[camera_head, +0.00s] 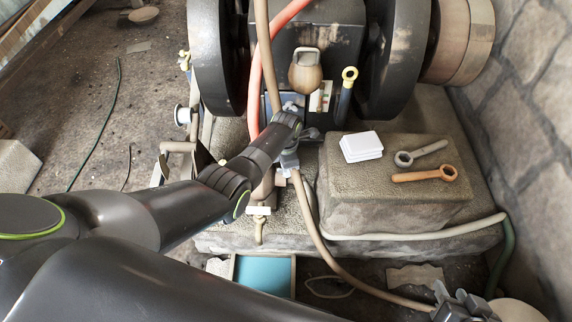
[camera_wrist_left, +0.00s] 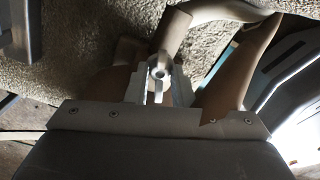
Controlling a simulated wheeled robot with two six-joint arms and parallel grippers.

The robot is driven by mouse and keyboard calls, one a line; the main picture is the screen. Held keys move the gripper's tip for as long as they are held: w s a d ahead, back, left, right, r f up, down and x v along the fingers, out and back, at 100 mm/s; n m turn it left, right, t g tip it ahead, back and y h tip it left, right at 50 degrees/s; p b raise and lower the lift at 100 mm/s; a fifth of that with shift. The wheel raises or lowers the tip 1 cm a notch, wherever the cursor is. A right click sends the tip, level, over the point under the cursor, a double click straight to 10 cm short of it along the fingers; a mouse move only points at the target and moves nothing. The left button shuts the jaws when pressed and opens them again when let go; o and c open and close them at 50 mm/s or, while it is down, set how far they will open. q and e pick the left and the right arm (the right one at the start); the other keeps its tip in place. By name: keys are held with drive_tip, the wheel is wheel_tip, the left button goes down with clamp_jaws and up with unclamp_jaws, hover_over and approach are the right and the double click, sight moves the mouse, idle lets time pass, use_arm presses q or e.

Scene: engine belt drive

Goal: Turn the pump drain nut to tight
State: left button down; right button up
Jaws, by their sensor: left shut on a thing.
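My left arm reaches in from the left, and its gripper (camera_head: 290,160) is low in front of the engine, beside the brown pipes. The left wrist view shows its pale fingers (camera_wrist_left: 160,88) shut on a small round metal piece with a hole, which looks like the pump drain nut (camera_wrist_left: 159,72). A brown pipe (camera_wrist_left: 176,28) runs up just behind it. The nut is too small and too covered to make out in the head view. My right gripper (camera_head: 462,303) is at the lower right edge, apart from everything; its finger gap is unclear.
Large dark flywheels (camera_head: 217,55) stand behind. A brown hose (camera_head: 335,262) hangs close to my left gripper. A blue tray (camera_head: 263,275) lies on the floor.

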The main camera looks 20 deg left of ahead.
use_arm(q)
drive_tip(key=shift+m+p, duration=0.5)
drive_tip(key=shift+m, duration=1.3)
use_arm(e)
drive_tip(key=s+a+f+g+y, duration=0.1)
drive_tip(key=s+a+f+g, duration=0.1)
drive_tip(key=s+f+g, duration=0.2)
drive_tip(key=s, duration=0.3)
drive_tip(key=shift+g, duration=0.3)
drive_tip(key=shift+s+d+f, duration=0.1)
drive_tip(key=shift+s+f, duration=0.05)
drive_tip(key=shift+f, duration=0.05)
use_arm(q)
drive_tip(key=c, duration=1.5)
unclamp_jaws()
drive_tip(key=shift+c, duration=0.2)
